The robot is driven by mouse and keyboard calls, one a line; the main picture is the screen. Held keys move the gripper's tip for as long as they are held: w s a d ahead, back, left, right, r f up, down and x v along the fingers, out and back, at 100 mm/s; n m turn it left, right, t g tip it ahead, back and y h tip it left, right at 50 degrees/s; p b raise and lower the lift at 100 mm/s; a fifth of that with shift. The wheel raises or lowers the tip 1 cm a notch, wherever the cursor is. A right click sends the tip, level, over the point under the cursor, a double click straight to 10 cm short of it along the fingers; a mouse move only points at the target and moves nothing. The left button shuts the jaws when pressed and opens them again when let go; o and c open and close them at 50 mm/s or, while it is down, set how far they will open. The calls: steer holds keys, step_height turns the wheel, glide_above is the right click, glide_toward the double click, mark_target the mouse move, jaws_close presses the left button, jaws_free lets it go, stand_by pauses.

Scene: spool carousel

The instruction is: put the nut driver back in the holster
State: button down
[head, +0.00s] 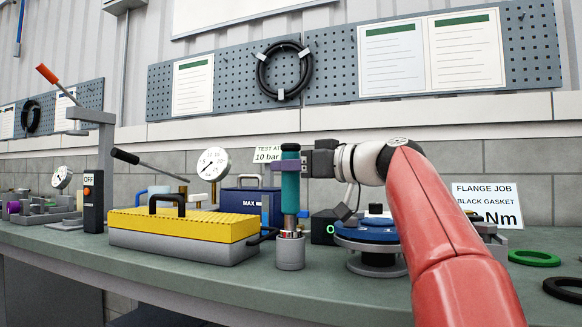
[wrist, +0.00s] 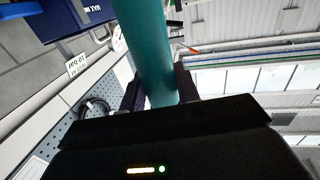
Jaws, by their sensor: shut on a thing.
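The nut driver has a teal handle (head: 290,190) and a metal shaft below it; it stands upright in the head view. My gripper (head: 291,165) is shut on the upper part of the handle. In the wrist view the teal handle (wrist: 151,50) runs between my two fingers (wrist: 158,90). A grey metal cup-shaped holster (head: 290,252) stands on the bench directly under the driver. The driver's lower end is at or inside the holster's mouth; I cannot tell how deep it sits.
A yellow-topped case (head: 183,225) with a black handle stands to the left, close to the holster. A blue carousel (head: 366,231) stands to the right, under my arm. A blue box (head: 250,200) is behind. Green (head: 534,258) and black rings lie at the far right.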

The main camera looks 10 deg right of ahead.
steer(key=shift+f+b, duration=0.9)
steer(key=c, duration=1.3)
jaws_free()
steer(key=shift+r, duration=0.1)
steer(key=o, duration=0.4)
steer(key=shift+c, duration=0.2)
steer(key=shift+d, duration=0.1)
steer(key=v, duration=0.7)
steer(key=shift+s+d+b, duration=0.15)
steer(key=shift+s+b, duration=0.2)
steer(key=shift+b, duration=0.05)
